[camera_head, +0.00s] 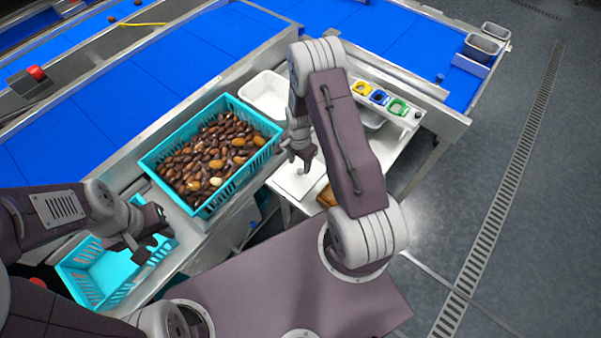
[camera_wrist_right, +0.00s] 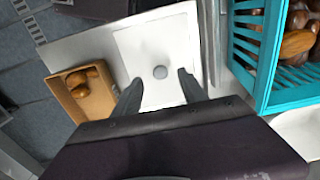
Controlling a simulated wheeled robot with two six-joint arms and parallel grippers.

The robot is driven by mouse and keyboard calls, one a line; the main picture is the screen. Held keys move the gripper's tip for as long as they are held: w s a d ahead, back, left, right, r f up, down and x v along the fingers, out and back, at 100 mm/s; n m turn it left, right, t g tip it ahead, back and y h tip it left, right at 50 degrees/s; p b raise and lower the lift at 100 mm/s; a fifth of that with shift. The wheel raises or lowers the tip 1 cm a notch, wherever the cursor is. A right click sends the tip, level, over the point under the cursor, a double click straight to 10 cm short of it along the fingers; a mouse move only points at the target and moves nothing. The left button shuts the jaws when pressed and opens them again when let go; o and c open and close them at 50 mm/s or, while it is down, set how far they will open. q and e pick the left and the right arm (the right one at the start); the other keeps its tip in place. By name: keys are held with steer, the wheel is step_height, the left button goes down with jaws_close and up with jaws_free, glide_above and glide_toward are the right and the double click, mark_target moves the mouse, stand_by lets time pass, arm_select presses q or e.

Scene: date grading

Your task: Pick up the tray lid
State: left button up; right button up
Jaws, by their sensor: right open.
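The tray lid (camera_wrist_right: 150,45) is a flat white plate with a round grey knob (camera_wrist_right: 160,72) on top, seen in the right wrist view. It also shows in the head view as a white plate (camera_head: 290,185), partly covered by my right arm. My right gripper (camera_wrist_right: 160,90) is open and empty, with its fingers on either side of the knob in the picture. In the head view this gripper (camera_head: 302,161) points down over the lid; I cannot tell the height gap. My left gripper (camera_head: 153,232) is over the empty teal crate at the left, and its jaw opening is unclear.
A teal crate (camera_head: 153,168) full of dates stands left of the lid. A small wooden tray (camera_wrist_right: 70,104) with a few dates lies beside the lid. A white bin (camera_head: 266,88), coloured cups (camera_head: 380,97) and an empty teal crate (camera_head: 80,270) are also near.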

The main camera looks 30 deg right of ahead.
mark_target(301, 170)
steer(key=f, duration=0.2)
steer(key=f+p, duration=0.1)
steer(key=f, duration=0.1)
steer(key=shift+d, duration=0.25)
steer(key=shift+w+f, duration=0.1)
steer(key=shift+f, duration=0.2)
jaws_close()
steer(key=shift+r, duration=0.1)
